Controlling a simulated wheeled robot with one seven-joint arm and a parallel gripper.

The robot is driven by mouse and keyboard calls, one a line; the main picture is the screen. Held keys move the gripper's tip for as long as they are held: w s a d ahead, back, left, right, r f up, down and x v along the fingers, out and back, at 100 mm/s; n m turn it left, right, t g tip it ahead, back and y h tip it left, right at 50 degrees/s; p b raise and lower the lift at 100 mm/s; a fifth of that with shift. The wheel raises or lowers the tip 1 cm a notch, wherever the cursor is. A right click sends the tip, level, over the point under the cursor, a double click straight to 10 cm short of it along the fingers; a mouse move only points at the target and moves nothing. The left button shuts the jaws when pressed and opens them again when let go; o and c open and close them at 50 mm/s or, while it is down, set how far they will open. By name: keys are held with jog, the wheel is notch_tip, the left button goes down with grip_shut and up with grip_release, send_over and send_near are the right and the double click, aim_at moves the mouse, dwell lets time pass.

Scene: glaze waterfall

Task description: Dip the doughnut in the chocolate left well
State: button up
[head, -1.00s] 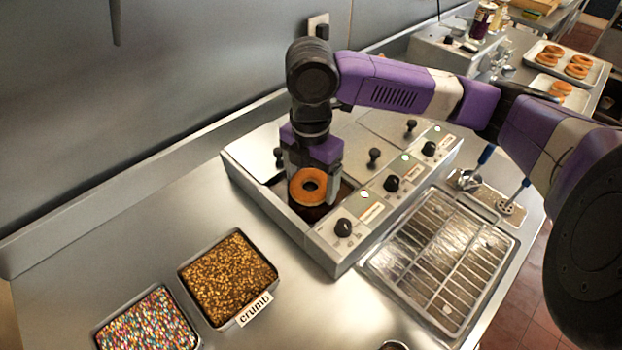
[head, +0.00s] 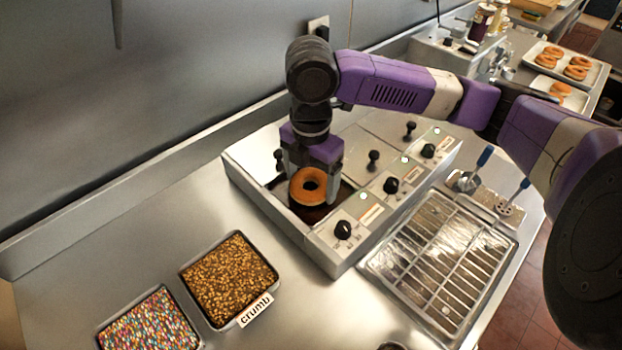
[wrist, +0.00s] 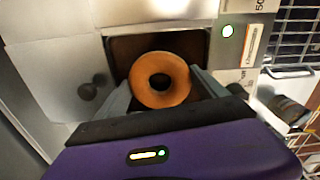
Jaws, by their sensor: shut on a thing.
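A golden-brown ring doughnut (head: 308,186) is held in my gripper (head: 314,184) over the open left well (head: 341,198) of the warmer, which has dark brown contents. In the wrist view the doughnut (wrist: 160,79) sits between the two fingers of my gripper (wrist: 163,85), with the dark well (wrist: 127,48) around and below it. The doughnut's top is plain. Its underside is hidden, so I cannot tell whether it touches the chocolate.
The other wells have metal lids with black knobs (head: 374,156). A wire rack over a tray (head: 440,260) lies to the right. A crumb tray (head: 228,278) and a sprinkles tray (head: 150,322) stand at front left. Trays of doughnuts (head: 540,64) are at back right.

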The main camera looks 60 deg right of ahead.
jog(key=shift+r+p, duration=1.4)
jog(key=shift+r, duration=0.45)
jog(key=shift+r+p, duration=1.6)
jog(key=shift+r, duration=0.4)
